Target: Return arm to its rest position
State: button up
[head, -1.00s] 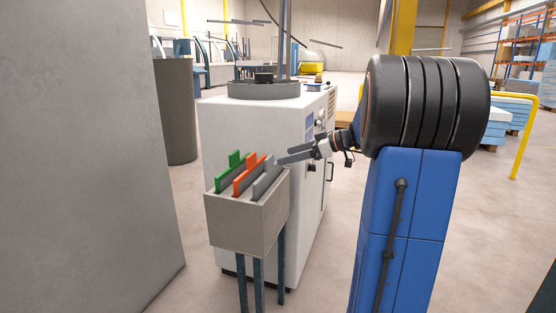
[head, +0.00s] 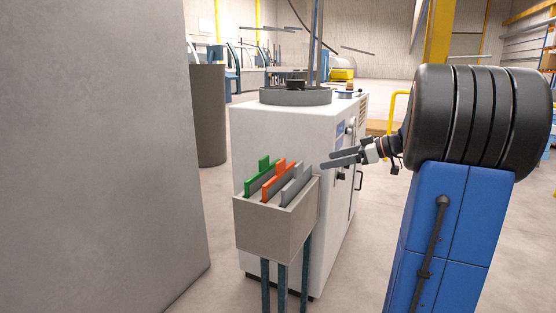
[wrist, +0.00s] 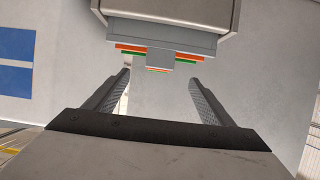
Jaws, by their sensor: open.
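My gripper (head: 340,158) is open, with its two long dark fingers apart and nothing between them. In the head view it points left, up and to the right of the grey holder box (head: 270,230). The box holds a green plate (head: 262,172), an orange plate (head: 280,176) and a grey plate (head: 297,186), all standing upright. In the wrist view the open fingers (wrist: 160,92) show a clear gap, with the grey plate (wrist: 160,44) and edges of the coloured plates ahead of the tips.
A white cabinet (head: 288,140) with a round grey top stands behind the holder. A large grey panel (head: 95,150) fills the left side. A dark grey cylinder (head: 208,115) stands behind it. Bare floor (head: 215,270) shows between panel and holder.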

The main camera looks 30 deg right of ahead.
jog(key=s+a+f+m+g+h, duration=0.1)
jog(key=s+a+f+g, duration=0.1)
jog(key=s+a, duration=0.35)
jog(key=s+a+f+m+g, duration=0.1)
jog(key=s+a+f+g, duration=0.15)
jog(key=a, duration=0.55)
jog(key=s+a+f+m+g+h, duration=0.1)
jog(key=s+a+f, duration=0.2)
jog(key=a, duration=0.4)
jog(key=s+a+f+m+h, duration=0.2)
jog(key=s+f, duration=0.3)
jog(key=s, duration=0.4)
jog(key=s+a+f+m+h, duration=0.2)
jog(key=s+a+f+h, duration=0.1)
jog(key=s, duration=0.7)
jog(key=shift+a+f+m+h, duration=0.35)
jog(key=shift+f+h, duration=0.35)
jog(key=shift+f, duration=0.25)
jog(key=shift+g, duration=0.25)
